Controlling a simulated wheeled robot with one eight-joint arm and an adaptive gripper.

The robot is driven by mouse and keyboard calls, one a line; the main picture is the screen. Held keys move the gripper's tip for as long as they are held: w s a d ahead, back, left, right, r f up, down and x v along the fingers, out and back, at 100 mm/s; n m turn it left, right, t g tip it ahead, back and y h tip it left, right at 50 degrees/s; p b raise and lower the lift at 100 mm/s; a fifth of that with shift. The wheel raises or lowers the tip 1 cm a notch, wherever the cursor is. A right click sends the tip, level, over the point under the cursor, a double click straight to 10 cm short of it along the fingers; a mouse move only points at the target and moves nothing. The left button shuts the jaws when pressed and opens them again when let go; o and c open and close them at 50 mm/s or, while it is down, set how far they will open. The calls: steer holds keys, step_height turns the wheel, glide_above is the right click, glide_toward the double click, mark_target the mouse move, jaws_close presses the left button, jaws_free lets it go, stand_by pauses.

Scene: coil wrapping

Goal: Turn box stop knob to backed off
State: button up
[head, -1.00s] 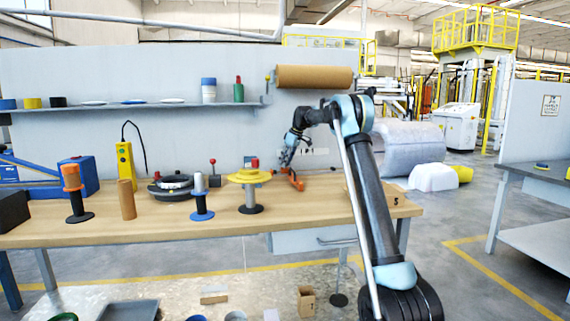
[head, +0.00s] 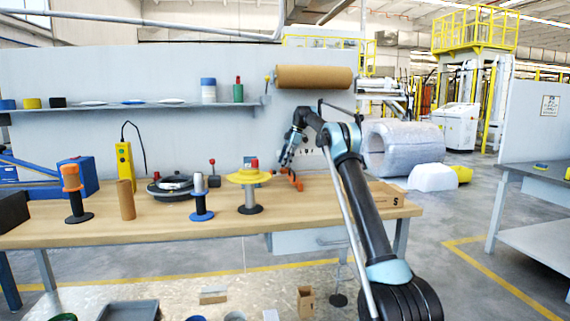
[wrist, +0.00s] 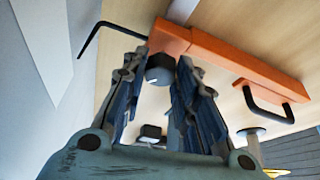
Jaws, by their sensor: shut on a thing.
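The orange box stop bar (wrist: 225,55) runs across the upper part of the wrist view. It also shows small at the back of the workbench in the head view (head: 297,181). A black knob (wrist: 159,72) with a pale mark on its face sits at the bar's left end. My gripper (wrist: 158,67) has its fingers on either side of this knob and is shut on it. In the head view my gripper (head: 286,158) is small, and the knob cannot be made out there.
A bent black rod (wrist: 95,35) and a black handle (wrist: 268,104) lie near the bar. On the workbench (head: 330,205), a yellow reel (head: 240,176) stands left of my gripper, with a blue-based spindle (head: 201,205) further left. A cardboard box (head: 388,194) is at the right end.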

steer(key=shift+n, duration=0.6)
steer(key=shift+g, duration=0.3)
steer(key=o, duration=1)
steer(key=shift+f, duration=0.1)
steer(key=shift+o, duration=0.2)
